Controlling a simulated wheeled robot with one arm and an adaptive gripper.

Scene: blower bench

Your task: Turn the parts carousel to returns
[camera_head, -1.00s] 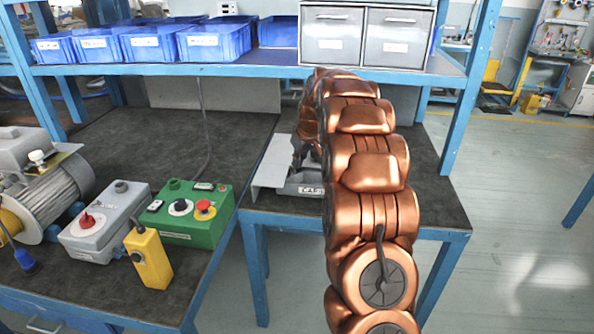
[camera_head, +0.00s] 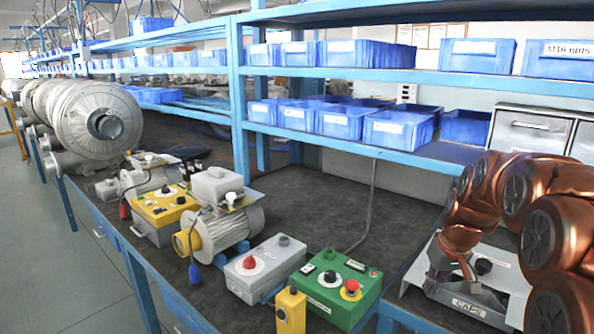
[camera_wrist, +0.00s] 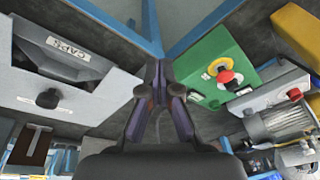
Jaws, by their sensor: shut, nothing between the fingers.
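The parts carousel appears as a pale grey housing (camera_head: 515,282) on the small side bench at the right of the head view, partly hidden by my arm. A dark bin labelled CAPS (camera_head: 468,307) faces its front, and a black knob (camera_head: 484,267) stands on top. In the wrist view the housing (camera_wrist: 105,92), the CAPS bin (camera_wrist: 68,50) and the knob (camera_wrist: 47,98) are at the left. My gripper (camera_wrist: 160,68) is shut and empty, apart from the knob in that picture. No returns label is readable.
A green control box (camera_head: 340,291) with a red button, a grey switch box (camera_head: 264,268), a yellow pendant (camera_head: 290,311) and a motor (camera_head: 228,228) stand on the main bench. Blue bins (camera_head: 343,121) and grey drawers (camera_head: 529,133) fill the shelves above. The dark mat behind the boxes is mostly clear.

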